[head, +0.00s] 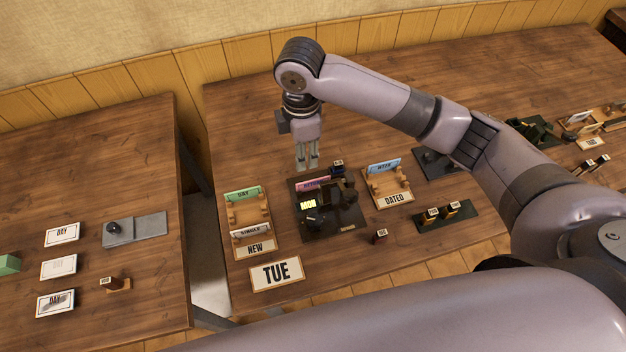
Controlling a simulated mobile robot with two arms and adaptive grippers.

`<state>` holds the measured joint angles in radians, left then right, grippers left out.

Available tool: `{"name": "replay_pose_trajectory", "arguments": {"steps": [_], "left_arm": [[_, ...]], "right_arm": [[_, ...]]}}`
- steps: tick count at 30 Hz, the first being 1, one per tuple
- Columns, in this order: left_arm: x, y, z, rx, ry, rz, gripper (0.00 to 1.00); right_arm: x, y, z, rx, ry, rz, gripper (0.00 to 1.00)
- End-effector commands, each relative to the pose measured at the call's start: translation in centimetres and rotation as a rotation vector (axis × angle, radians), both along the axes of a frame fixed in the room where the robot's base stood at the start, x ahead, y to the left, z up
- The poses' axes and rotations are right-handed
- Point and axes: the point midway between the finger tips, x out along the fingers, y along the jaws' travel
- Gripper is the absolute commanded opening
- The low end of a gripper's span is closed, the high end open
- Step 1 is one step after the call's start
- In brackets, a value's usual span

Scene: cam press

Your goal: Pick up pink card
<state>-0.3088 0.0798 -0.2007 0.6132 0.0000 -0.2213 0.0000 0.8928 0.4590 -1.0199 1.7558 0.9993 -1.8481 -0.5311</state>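The pink card (313,184) shows as a small pink strip at the back of the black press (325,222) on the right-hand table. Dark parts of the press hide some of it. My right gripper (307,167) points down just behind and above the card in the picture. Its two fingers are a little apart, with nothing seen between them. I cannot tell its exact height above the card. My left gripper is out of view.
A green-card holder (250,214) stands left of the press and a blue-card holder (388,187) right. A black stamp tray (446,214) is further right. The table behind the press is clear.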

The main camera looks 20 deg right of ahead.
Motion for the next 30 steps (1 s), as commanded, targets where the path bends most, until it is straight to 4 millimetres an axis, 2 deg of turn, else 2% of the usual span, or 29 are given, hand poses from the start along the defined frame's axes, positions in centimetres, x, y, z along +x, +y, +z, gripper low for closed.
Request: {"name": "replay_pose_trajectory", "arguments": {"steps": [3,9,15,17,21,24,30], "left_arm": [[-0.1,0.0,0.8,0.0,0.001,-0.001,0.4],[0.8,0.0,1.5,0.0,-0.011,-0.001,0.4],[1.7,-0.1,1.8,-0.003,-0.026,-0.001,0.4],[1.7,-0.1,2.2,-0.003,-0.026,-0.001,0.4],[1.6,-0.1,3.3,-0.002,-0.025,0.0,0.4],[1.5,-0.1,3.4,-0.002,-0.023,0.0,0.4],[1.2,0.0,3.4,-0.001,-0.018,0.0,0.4]], "right_arm": [[-0.1,-0.1,-2.5,-0.001,0.005,-0.001,0.27],[0.0,0.0,-6.1,0.001,0.002,-0.001,0.27],[0.0,0.0,-7.4,0.001,-0.002,0.0,0.27],[0.0,0.0,-7.9,0.0,0.001,-0.001,0.27],[0.1,0.1,-9.9,-0.001,0.002,-0.002,0.27],[0.1,0.1,-11.4,0.001,0.002,0.0,0.27],[0.2,0.1,-12.5,0.001,-0.003,0.0,0.27]]}}
